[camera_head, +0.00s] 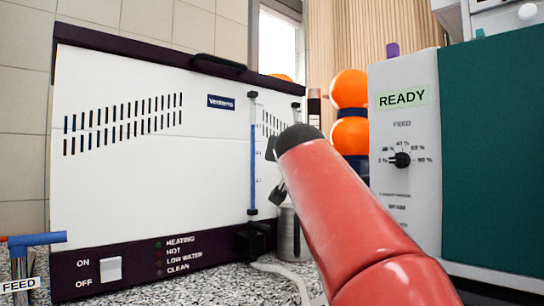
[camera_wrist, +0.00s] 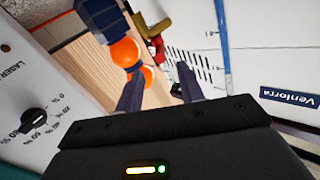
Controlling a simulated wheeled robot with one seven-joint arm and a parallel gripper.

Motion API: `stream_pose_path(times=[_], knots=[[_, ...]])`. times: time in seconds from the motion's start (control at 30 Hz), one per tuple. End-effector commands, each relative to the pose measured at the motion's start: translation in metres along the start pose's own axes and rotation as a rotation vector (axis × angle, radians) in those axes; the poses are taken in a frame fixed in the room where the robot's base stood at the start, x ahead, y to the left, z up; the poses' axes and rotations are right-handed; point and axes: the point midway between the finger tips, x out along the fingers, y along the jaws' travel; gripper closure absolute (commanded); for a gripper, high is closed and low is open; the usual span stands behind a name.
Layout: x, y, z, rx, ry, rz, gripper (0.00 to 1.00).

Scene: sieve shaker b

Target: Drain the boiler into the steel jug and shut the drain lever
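The white boiler (camera_head: 160,190) with dark purple trim stands left of centre in the head view; its upside-down front also shows in the wrist view (camera_wrist: 255,50). Its upright gauge (camera_head: 253,165) shows a blue column. The steel jug (camera_head: 288,238) stands at the boiler's right front, partly hidden by my red arm. A brass-coloured fitting with a red handle (camera_wrist: 154,46), apparently the drain lever, shows in the wrist view beyond my fingertips; whether it is open I cannot tell. My gripper (camera_wrist: 158,88) is open and empty, apart from the fitting. In the head view my arm mostly hides it.
A grey and teal machine with a READY display (camera_head: 403,96) and a dial stands close on the right. Orange spheres (camera_head: 349,89) stand behind my arm. A blue pipe piece with a FEED tag (camera_head: 19,285) is at the lower left. A pale strip lies on the speckled counter (camera_head: 262,283).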

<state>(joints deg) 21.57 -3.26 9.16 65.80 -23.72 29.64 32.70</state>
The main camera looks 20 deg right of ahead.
Motion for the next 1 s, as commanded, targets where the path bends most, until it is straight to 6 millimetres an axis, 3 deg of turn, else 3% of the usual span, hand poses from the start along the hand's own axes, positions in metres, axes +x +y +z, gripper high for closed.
stream_pose_path(times=[0.5, 0.87, 1.0], knots=[[0.070, -0.001, -0.001, 0.000, -0.001, -0.001, 0.62], [0.075, 0.000, 0.000, -0.001, 0.000, -0.001, 0.62], [0.075, 0.000, 0.000, -0.001, 0.000, -0.001, 0.80]])
